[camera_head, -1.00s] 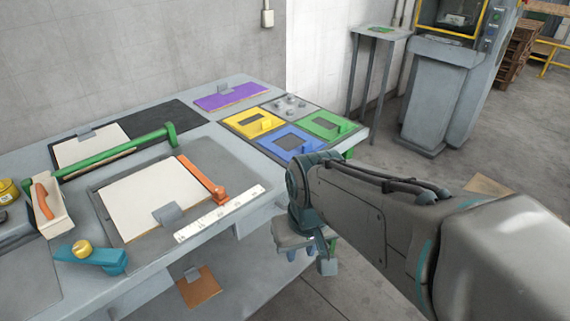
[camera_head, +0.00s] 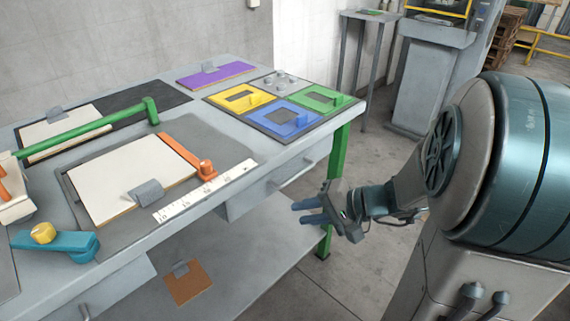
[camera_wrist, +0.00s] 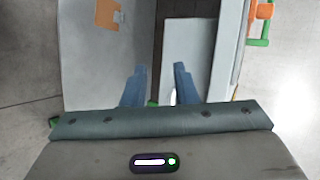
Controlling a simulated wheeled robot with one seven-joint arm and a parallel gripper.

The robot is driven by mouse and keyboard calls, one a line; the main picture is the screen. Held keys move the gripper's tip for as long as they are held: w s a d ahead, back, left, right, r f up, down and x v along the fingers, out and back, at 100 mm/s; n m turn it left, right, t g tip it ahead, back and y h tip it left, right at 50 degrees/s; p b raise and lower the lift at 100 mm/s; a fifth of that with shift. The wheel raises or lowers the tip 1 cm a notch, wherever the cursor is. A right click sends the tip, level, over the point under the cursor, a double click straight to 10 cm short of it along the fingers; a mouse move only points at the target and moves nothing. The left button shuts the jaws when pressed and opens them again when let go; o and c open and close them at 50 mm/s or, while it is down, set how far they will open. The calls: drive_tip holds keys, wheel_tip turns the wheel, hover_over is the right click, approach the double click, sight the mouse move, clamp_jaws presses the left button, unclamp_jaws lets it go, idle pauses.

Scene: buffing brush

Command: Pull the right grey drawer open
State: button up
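The right grey drawer (camera_head: 250,196) is under the table's front edge, and its front looks flush with the table. Its handle (camera_head: 275,184) is a small grey bar on that front. My gripper (camera_head: 299,212) is in front of the drawer, to the right of and lower than the handle, with its blue fingers pointing left. In the wrist view my gripper (camera_wrist: 160,82) has its two fingers apart with nothing between them. A pale panel lies beyond the fingers there; I cannot tell for certain that it is the drawer front. The handle is not clear in that view.
The table (camera_head: 185,216) has a green leg (camera_head: 337,170) close behind my gripper. A lower shelf (camera_head: 225,275) holds an orange-brown clipboard (camera_head: 188,284). A left drawer (camera_head: 110,290) is partly in view. The floor to the right is open.

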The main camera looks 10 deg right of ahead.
sight(297, 174)
drive_tip(key=w+d+f+m+t+h+b, duration=0.15)
drive_tip(key=w+d+m+t, duration=0.25)
drive_tip(key=w+d+t, duration=0.4)
drive_tip(key=shift+g, duration=0.7)
drive_tip(key=b+x, duration=0.3)
drive_tip(key=x, duration=0.8)
drive_tip(key=shift+a+f, duration=0.25)
drive_tip(key=shift+a, duration=0.05)
clamp_jaws()
